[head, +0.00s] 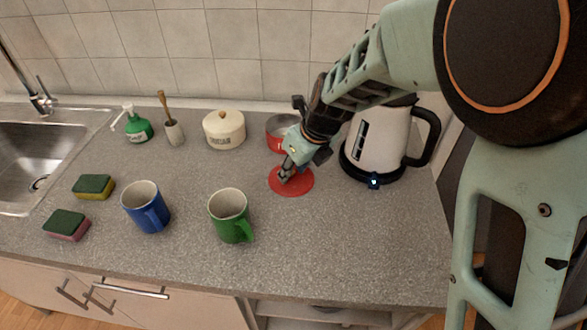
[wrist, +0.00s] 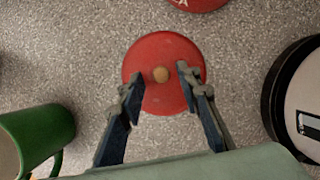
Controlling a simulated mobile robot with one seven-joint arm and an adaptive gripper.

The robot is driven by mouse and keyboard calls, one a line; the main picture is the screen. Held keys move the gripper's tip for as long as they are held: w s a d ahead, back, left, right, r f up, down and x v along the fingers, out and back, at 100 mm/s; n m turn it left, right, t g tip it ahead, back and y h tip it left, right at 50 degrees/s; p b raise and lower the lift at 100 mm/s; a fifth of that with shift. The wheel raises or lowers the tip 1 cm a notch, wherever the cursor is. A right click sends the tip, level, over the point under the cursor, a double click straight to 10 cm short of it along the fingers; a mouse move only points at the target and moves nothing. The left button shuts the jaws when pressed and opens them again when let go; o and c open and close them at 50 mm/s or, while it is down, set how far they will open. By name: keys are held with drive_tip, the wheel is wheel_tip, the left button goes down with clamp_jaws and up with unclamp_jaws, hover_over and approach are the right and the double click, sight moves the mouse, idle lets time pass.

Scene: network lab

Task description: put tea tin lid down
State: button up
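The tea tin lid is a flat red disc with a small light wooden knob. It appears to lie flat on the grey counter in the head view (head: 301,187), in front of the open red tin (head: 276,143). In the wrist view the whole lid (wrist: 160,52) shows, with its knob uncovered. My gripper (head: 287,176) is over the lid. In the wrist view its two fingers (wrist: 157,80) are spread apart, with the knob between and slightly beyond the tips, touching neither. The gripper is open and empty. Only the tin's edge shows in the wrist view (wrist: 200,3).
A white kettle (head: 369,140) on a black base stands right of the lid. A green mug (head: 229,213) and a blue mug (head: 143,205) stand front left. A cream lidded pot (head: 224,134) is at the back. The front right counter is clear.

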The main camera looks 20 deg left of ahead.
drive_tip(key=p+v, duration=0.1)
drive_tip(key=v, duration=1.1)
drive_tip(key=shift+r, duration=0.15)
drive_tip(key=shift+d, duration=0.1)
